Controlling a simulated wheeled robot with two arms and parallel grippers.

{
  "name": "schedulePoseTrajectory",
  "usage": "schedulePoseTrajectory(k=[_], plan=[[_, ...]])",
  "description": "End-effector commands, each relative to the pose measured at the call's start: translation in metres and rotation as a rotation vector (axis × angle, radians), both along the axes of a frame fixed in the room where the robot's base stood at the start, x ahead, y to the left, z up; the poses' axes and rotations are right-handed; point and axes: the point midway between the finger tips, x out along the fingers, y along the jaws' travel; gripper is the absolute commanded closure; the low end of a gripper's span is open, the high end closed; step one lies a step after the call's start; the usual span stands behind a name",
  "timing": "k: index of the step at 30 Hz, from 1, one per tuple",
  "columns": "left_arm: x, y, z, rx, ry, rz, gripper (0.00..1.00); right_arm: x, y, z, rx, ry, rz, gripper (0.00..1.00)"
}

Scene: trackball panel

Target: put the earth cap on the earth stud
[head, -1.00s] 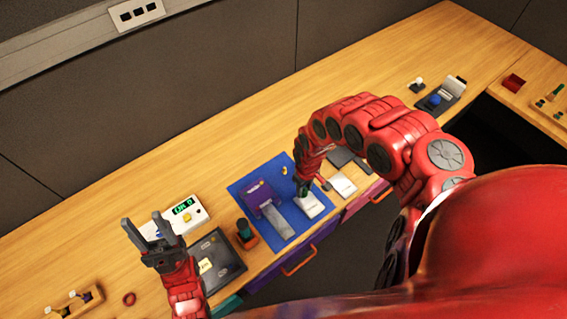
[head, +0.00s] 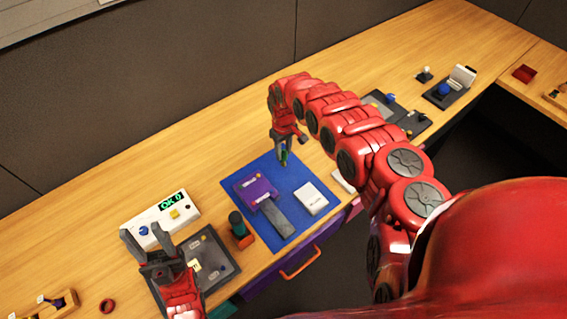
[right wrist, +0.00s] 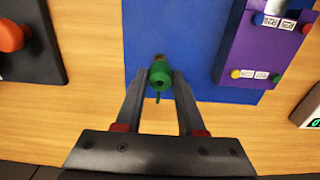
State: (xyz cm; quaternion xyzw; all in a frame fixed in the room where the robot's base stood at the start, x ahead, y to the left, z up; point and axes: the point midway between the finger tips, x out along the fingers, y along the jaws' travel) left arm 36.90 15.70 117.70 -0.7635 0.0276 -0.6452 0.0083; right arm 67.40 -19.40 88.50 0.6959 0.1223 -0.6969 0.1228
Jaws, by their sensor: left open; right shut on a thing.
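My right gripper (head: 284,160) is shut on the green earth cap (right wrist: 160,74), over the far right part of the blue mat (head: 299,180). In the right wrist view the cap sits between the fingertips, with a thin green strip beside it. A small brass-coloured piece (right wrist: 159,57), probably the earth stud, shows just past the cap; I cannot tell whether they touch. In the head view my gripper hides most of this spot. My left gripper (head: 143,231) is open and empty, in front of the white display box (head: 183,203).
A purple panel (head: 247,192) with a grey slab (head: 275,218) and a white block (head: 311,199) lie on the mat. A dark tray (head: 218,252) lies near my left gripper. Bare wood lies behind the mat.

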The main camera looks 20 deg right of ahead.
Motion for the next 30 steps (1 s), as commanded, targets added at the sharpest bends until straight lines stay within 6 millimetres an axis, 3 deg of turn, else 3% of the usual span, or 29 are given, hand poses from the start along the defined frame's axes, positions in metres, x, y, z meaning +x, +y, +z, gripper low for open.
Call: schedulePoseTrajectory(k=[9, 20, 21, 25, 30], plan=[[0.0, 0.0, -0.033, 0.0, 0.0, 0.0, 0.5, 0.001, 0.0, -0.037, 0.001, -0.001, -0.001, 1.0], [0.0, 0.0, -0.032, 0.0, 0.0, 0.0, 0.5, 0.001, 0.0, -0.038, 0.0, -0.001, -0.001, 1.0], [0.0, 0.0, -0.031, 0.0, 0.0, 0.0, 0.5, 0.001, 0.0, -0.037, 0.0, -0.001, -0.001, 0.54], [0.0, 0.0, -0.031, 0.0, 0.0, 0.0, 0.5, 0.001, 0.0, -0.037, 0.0, -0.001, -0.001, 0.32], [0.0, 0.0, -0.031, 0.0, 0.0, 0.0, 0.5, 0.001, 0.0, -0.036, 0.0, -0.001, -0.001, 0.32]])
